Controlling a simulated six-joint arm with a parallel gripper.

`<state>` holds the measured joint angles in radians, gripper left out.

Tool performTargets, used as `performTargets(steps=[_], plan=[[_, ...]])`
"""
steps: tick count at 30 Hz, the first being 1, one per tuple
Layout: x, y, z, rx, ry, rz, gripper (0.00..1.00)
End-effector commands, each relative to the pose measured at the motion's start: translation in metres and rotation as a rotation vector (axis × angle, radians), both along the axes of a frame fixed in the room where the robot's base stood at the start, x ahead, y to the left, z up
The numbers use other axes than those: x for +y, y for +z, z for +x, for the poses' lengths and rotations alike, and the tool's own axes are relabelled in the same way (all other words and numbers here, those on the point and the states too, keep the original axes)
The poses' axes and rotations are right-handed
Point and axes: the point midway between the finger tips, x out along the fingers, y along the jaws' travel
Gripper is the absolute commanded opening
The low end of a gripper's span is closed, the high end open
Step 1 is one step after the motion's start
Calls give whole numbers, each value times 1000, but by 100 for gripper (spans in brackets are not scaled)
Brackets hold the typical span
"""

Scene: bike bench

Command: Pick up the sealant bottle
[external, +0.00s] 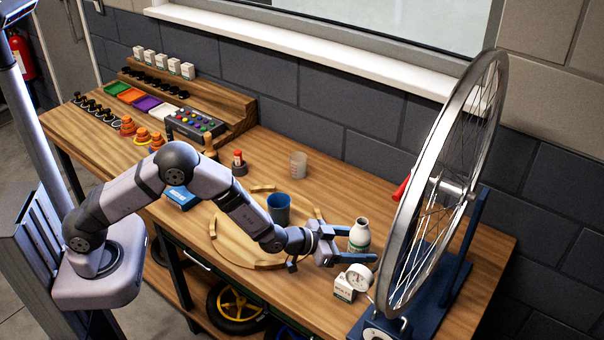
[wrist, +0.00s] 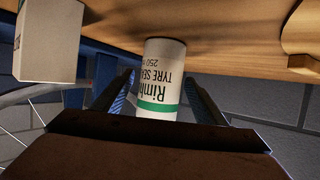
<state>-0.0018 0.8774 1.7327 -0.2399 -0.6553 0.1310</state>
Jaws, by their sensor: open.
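The sealant bottle (external: 359,237) is white with a green band and a pale cap. It stands upright on the bench near the bike wheel. In the wrist view the bottle (wrist: 162,75) appears upside down, with "TYRE SEALANT" lettering on its label. My gripper (external: 352,244) is open and reaches in low at the bottle from the left. In the wrist view its fingers (wrist: 165,92) lie on either side of the bottle, with visible gaps. The bottle's cap end is hidden behind the gripper body in that view.
A small white box (external: 344,288) and a round dial gauge (external: 359,277) sit just in front of the bottle. The bike wheel (external: 440,190) on its blue stand rises to the right. A blue cup (external: 278,208) stands left of the bottle.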

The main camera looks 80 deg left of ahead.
Motion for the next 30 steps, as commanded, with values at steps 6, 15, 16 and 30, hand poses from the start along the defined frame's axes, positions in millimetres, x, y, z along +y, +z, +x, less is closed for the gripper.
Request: performTargets(steps=[6, 15, 16, 30], plan=[[0, -1, 2, 1, 0, 0, 66], [0, -1, 2, 0, 0, 0, 16], [0, 0, 2, -2, 0, 0, 16], [0, 3, 2, -3, 0, 0, 16]])
